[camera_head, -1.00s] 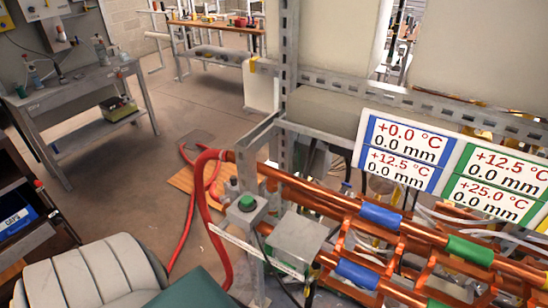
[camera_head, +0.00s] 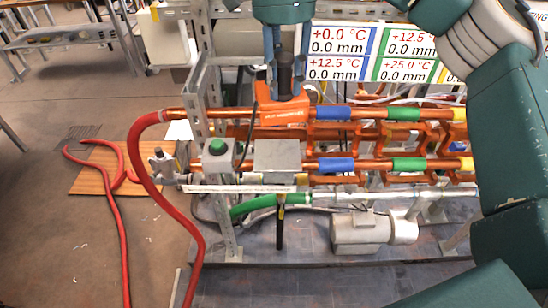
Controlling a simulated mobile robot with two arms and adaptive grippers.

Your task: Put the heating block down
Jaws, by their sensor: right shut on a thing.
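The heating block (camera_head: 280,113) is orange with small pale lettering and a dark upright handle (camera_head: 286,72). It is at the left end of the upper copper pipe (camera_head: 230,114), left of the blue band; I cannot tell whether it rests on the pipe or hangs just above. My right gripper (camera_head: 286,82) points down from the top of the head view, its two blue-grey fingers shut on the dark handle. The block's rear is hidden. My left gripper is not in view.
A red hose (camera_head: 140,170) curves from the pipe end to the floor. A green button box (camera_head: 217,150) and a grey metal box (camera_head: 277,157) stand in front. Signs (camera_head: 342,52) hang behind. A motor (camera_head: 370,230) sits below. Open floor lies left.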

